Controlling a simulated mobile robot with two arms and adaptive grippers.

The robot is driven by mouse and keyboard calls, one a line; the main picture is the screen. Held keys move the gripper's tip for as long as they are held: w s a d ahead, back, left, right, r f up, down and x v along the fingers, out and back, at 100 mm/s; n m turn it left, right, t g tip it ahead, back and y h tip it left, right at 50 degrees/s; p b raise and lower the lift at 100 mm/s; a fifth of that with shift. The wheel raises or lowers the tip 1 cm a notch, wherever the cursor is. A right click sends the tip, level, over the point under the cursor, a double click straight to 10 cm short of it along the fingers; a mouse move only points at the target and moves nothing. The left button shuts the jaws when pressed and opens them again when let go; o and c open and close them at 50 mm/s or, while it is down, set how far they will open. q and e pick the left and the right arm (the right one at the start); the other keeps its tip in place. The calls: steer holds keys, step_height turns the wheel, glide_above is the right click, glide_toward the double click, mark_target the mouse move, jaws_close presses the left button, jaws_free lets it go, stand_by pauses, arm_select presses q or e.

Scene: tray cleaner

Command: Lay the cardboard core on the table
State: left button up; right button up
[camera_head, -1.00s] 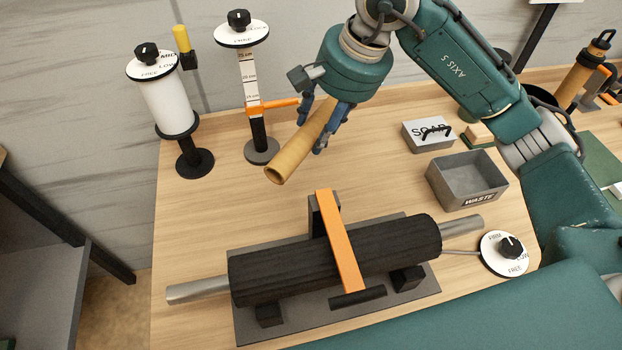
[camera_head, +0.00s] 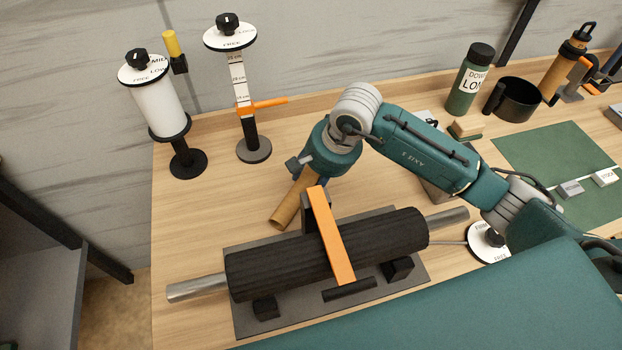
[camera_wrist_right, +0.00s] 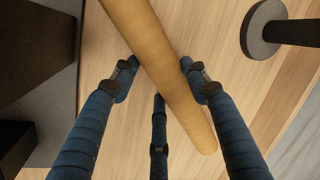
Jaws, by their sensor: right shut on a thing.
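The tan cardboard core (camera_head: 289,204) is a hollow tube held in my right gripper, behind the black roller in the head view. Its open near end points down and left, low over or on the wooden table (camera_head: 215,190); I cannot tell if it touches. In the right wrist view the core (camera_wrist_right: 160,60) runs slantwise between the blue fingers of my right gripper (camera_wrist_right: 158,82), which is shut on it. In the head view the fingers are mostly hidden behind the wrist. My left gripper is not in view.
The black roller (camera_head: 275,268) with an orange bar (camera_head: 332,235) lies close in front of the core. A white roll stand (camera_head: 158,110) and a scale post (camera_head: 244,110) stand at the back left. Table left of the core is clear.

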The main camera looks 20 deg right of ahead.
steer(key=shift+f, duration=0.1)
steer(key=shift+f, duration=0.15)
steer(key=o, duration=1.2)
steer(key=shift+c, duration=0.2)
steer(key=shift+r, duration=0.2)
steer(key=shift+r, duration=0.2)
steer(key=b+v, duration=0.1)
steer(key=v, duration=1)
steer(key=shift+r, duration=0.3)
